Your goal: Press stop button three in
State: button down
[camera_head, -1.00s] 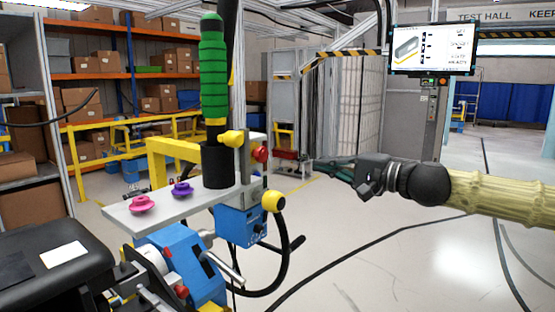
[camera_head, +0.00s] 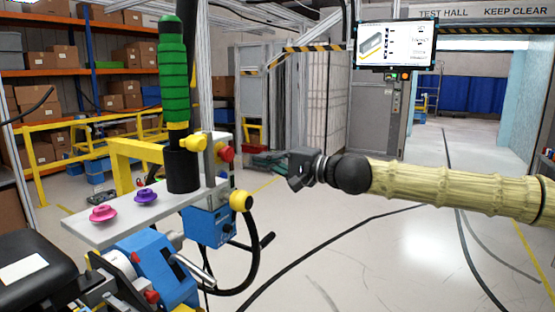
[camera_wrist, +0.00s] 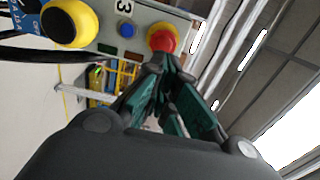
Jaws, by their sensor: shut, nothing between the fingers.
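The red stop button (camera_head: 227,152) sits on the right face of the control box, beside the green-gripped lever (camera_head: 174,80). In the wrist view the red button (camera_wrist: 161,36) has a yellow base and stands near a label reading 3 (camera_wrist: 124,8). My gripper (camera_head: 258,161) is to the right of the button in the head view, pointing at it. In the wrist view my gripper (camera_wrist: 163,62) has its dark teal fingers together, empty, with the tips just below the red button. I cannot tell whether they touch it.
A black cable loops below. The floor to the right is open.

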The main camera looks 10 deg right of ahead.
aim_at(234, 154)
jog(key=p+x, duration=0.2)
jog(key=x, duration=0.4)
jog(key=shift+w+a, duration=0.2)
jog(key=shift+a, duration=0.05)
